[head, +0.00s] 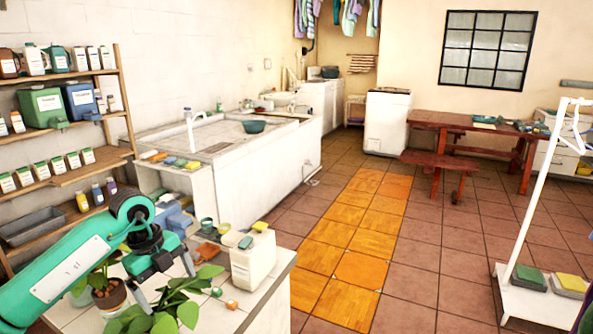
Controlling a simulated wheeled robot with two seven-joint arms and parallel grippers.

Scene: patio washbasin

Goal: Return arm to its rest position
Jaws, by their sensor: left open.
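My left arm (75,270) is green and comes in from the lower left. Its gripper (166,287) is dark with green parts and points down over the white counter (262,300) at the lower left. The fingers are apart with nothing seen between them. They are close to the leafy potted plants (180,305), but I cannot tell if they touch. My right gripper is not in view.
A wooden shelf (90,178) with bottles and boxes stands at the left. A white box-like container (253,262) and small items sit on the counter beside the gripper. The washbasin (262,155) is behind. The tiled floor (400,240) is open in the middle.

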